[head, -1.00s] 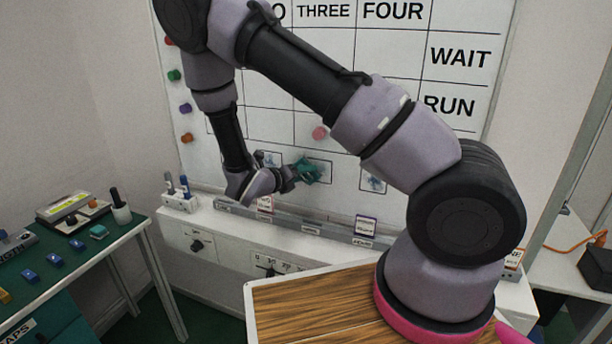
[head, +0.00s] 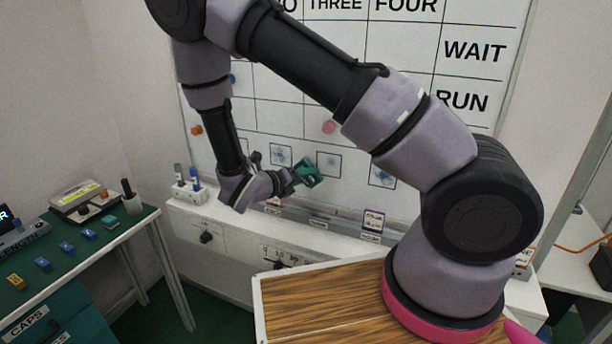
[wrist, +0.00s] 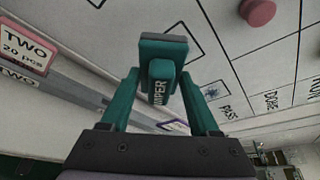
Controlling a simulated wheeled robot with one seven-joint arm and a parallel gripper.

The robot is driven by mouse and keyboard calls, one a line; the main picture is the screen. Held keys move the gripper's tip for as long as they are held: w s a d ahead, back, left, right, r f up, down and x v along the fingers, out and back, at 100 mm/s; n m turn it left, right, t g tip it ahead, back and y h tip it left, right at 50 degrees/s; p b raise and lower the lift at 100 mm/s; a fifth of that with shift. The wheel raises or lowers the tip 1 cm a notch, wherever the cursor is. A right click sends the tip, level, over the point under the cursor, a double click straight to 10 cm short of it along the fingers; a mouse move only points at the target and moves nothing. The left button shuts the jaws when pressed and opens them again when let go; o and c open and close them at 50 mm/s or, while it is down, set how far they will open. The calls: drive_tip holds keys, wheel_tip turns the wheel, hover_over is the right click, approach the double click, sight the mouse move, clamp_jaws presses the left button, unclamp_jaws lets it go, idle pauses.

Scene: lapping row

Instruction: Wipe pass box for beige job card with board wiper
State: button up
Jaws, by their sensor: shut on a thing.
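My gripper (wrist: 152,105) is shut on the board wiper (wrist: 163,50), a green block with a dark pad and the word WIPER. In the head view the wiper (head: 308,173) is in front of the board's lower part, at the lower left of the middle pass box (head: 329,164). That box looks clear of blue marks. I cannot tell whether the pad touches the board. The boxes to the left (head: 280,154) and right (head: 382,174) hold blue scribble. A pink-edged job card (wrist: 25,43) reads TWO, 20 pcs. I cannot pick out a beige card.
A ledge runs below the board, with a purple-edged card (head: 373,221) and a pen holder (head: 187,190). A pink magnet (head: 329,127) sits above the boxes. A green table (head: 100,240) with small blocks stands at left.

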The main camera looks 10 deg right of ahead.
drive_tip(key=shift+s+a, duration=0.45)
drive_tip(key=shift+s, duration=0.2)
drive_tip(key=shift+s+a, duration=0.45)
drive_tip(key=shift+s, duration=0.15)
